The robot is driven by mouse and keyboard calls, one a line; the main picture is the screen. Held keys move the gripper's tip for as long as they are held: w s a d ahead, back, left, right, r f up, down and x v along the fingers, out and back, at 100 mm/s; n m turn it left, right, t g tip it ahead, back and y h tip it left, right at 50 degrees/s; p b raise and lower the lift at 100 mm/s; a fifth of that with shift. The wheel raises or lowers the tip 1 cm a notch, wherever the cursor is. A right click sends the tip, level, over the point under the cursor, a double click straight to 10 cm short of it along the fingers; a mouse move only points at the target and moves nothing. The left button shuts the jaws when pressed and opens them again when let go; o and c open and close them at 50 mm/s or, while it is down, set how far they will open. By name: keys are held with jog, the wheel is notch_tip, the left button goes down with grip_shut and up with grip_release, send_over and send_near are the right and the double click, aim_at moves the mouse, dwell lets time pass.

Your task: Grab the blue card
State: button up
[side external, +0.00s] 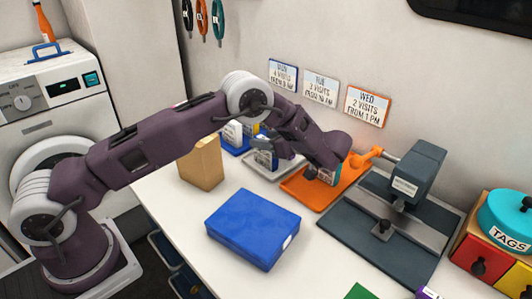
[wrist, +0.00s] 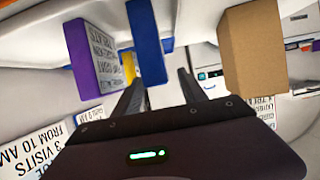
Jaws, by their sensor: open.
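In the wrist view a narrow blue upright piece (wrist: 146,42), which looks like a card seen edge-on, stands just beyond my gripper (wrist: 160,82), nearer its left finger. My gripper is open, and no object is clearly held between its fingers. In the side view my gripper (side external: 268,135) reaches left over the trays by the wall, close to a standing card (side external: 265,158) in the white tray. My arm and fingers partly hide the cards there. A purple-edged card with print (wrist: 92,55) stands left of the blue piece in the wrist view.
A tan box (side external: 202,163) stands left of the trays; it also shows in the wrist view (wrist: 252,50). A large blue box (side external: 250,225) lies in front. An orange tray (side external: 305,190) and a grey press (side external: 385,225) are to the right. Wall signs (side external: 321,89) hang behind.

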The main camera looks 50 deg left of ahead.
notch_tip(320, 180, down, 2)
jog(key=shift+f, duration=0.1)
jog(key=x, duration=0.3)
grip_shut()
